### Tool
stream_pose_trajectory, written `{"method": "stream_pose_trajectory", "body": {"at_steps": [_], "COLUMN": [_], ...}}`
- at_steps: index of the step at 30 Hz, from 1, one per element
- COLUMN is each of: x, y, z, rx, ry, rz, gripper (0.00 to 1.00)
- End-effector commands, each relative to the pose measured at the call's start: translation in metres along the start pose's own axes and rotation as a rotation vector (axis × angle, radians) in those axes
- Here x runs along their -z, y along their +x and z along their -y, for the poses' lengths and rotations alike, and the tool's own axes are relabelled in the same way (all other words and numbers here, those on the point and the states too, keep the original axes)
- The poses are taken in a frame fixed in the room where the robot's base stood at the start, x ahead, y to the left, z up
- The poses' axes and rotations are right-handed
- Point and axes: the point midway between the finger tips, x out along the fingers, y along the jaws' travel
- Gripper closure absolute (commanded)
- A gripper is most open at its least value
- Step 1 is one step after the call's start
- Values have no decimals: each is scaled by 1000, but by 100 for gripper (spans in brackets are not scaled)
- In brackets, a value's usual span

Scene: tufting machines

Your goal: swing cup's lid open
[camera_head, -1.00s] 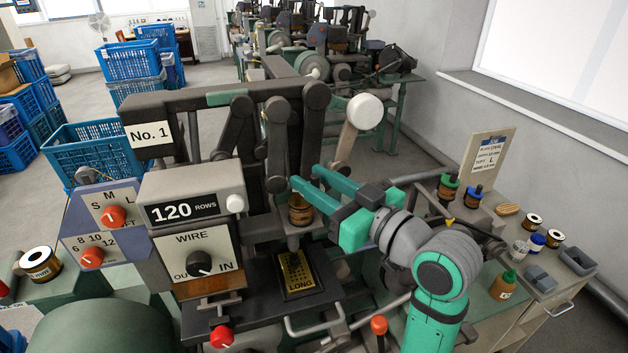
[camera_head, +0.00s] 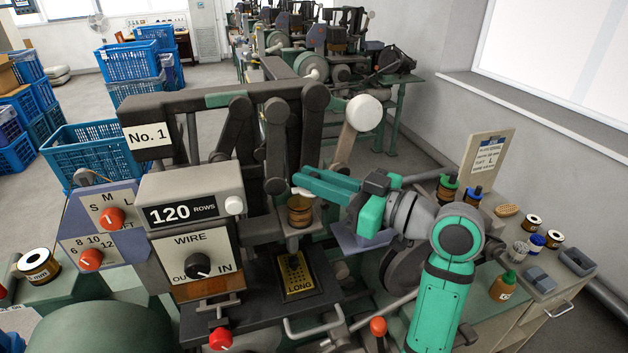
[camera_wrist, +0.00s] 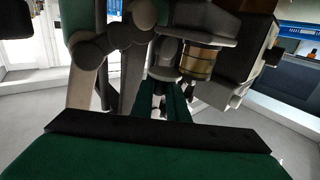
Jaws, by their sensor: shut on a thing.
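The cup (camera_head: 300,212) is a small amber-brown pot on the arm of the machine marked No. 1. It stands upright, and its pale grey lid (camera_head: 302,193) lies over its top, mostly hidden by my fingers. The lid looks flat on the cup; whether it is raised at all I cannot tell. My green gripper (camera_head: 301,181) reaches in from the right, its fingertips at the lid and shut on its edge. In the wrist view the brass-coloured cup (camera_wrist: 200,62) is right of my green fingers (camera_wrist: 170,92), under a grey cover.
Dark machine levers (camera_head: 276,145) stand just behind the cup, with a white knob (camera_head: 364,113) to the right. The control box reading 120 rows (camera_head: 192,200) is close on the left. A side bench (camera_head: 540,275) holds bottles and spools.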

Motion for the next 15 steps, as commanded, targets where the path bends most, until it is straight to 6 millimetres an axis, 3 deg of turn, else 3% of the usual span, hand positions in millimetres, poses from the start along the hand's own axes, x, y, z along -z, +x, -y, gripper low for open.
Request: {"method": "stream_pose_trajectory", "body": {"at_steps": [6,15], "x": [0,0], "y": [4,4], "z": [-2,-2], "rx": [126,148], "ry": [0,-1], "rz": [1,0], "gripper": [100,100]}}
